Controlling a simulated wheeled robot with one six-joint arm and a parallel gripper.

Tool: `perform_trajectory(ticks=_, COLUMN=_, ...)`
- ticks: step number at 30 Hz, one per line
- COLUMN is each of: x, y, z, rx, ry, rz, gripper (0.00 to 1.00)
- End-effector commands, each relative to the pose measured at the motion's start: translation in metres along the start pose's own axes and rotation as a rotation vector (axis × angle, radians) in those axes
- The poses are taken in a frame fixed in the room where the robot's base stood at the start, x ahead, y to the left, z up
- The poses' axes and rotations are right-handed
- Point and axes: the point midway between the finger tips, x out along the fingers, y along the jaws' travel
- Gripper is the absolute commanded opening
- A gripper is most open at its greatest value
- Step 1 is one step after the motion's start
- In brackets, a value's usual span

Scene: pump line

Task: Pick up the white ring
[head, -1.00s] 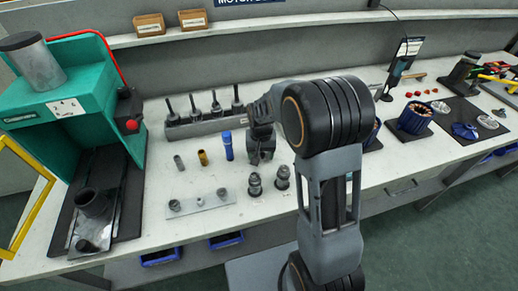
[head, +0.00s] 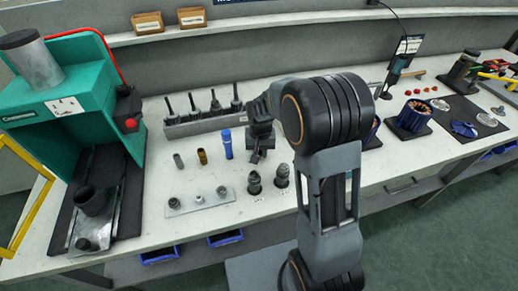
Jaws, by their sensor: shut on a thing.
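My gripper (head: 257,156) hangs over the middle of the bench, right of the blue cylinder (head: 227,144) and behind two dark grey fittings. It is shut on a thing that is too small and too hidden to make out. I see no white ring clearly in the head view.
Two dark fittings (head: 254,184) stand in front of my gripper. A metal plate (head: 217,200) with several small parts lies to the left. A rack (head: 193,126) of upright tools is behind. A green press (head: 60,105) stands far left.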

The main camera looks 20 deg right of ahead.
Motion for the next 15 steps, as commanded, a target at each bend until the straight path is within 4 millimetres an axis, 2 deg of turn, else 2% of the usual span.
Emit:
perform_trajectory(ticks=5, x=-0.007, y=0.000, z=0.000, rx=0.000, ry=0.001, rz=0.000, gripper=0.00)
perform_trajectory(ticks=11, x=-0.034, y=0.000, z=-0.001, rx=0.000, ry=0.005, rz=-0.001, gripper=0.00)
perform_trajectory(ticks=15, x=-0.060, y=0.011, z=0.019, rx=0.001, ry=0.006, rz=-0.002, gripper=0.00)
